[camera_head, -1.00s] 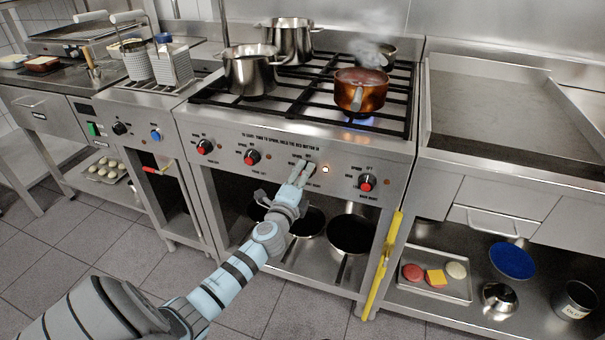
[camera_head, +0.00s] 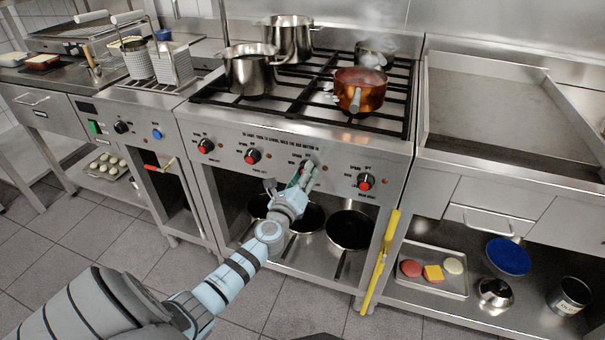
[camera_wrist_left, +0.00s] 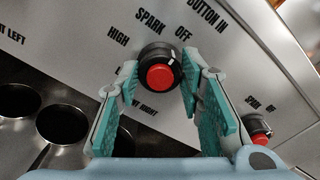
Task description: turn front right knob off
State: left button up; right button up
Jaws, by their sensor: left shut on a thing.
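The front right knob (camera_head: 308,164) is the third knob from the left on the stove's front panel. In the left wrist view it is a black knob with a red centre (camera_wrist_left: 160,77), its white mark pointing towards the word OFF. My left gripper (camera_head: 302,176) is at this knob, its teal-padded fingers (camera_wrist_left: 160,88) on both sides of it, shut on it. My arm partly hides the knob in the head view. The indicator light (camera_head: 325,168) beside it looks unlit. No flame shows under the copper pot (camera_head: 359,90). My right gripper is not in view.
Other knobs sit on the panel, the nearest one (camera_head: 366,182) to the right. Steel pots (camera_head: 250,72) stand on the burners at the left and back. A yellow bar (camera_head: 382,262) stands at the stove's right edge. Pans (camera_head: 350,230) lie on the shelf below.

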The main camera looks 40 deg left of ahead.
pick_arm(q)
jog(key=shift+f+m, duration=0.1)
jog(key=shift+m, duration=0.3)
jog(key=o, duration=1.2)
jog(key=shift+c, duration=0.2)
jog(key=shift+s, duration=0.1)
jog(key=v, duration=1.2)
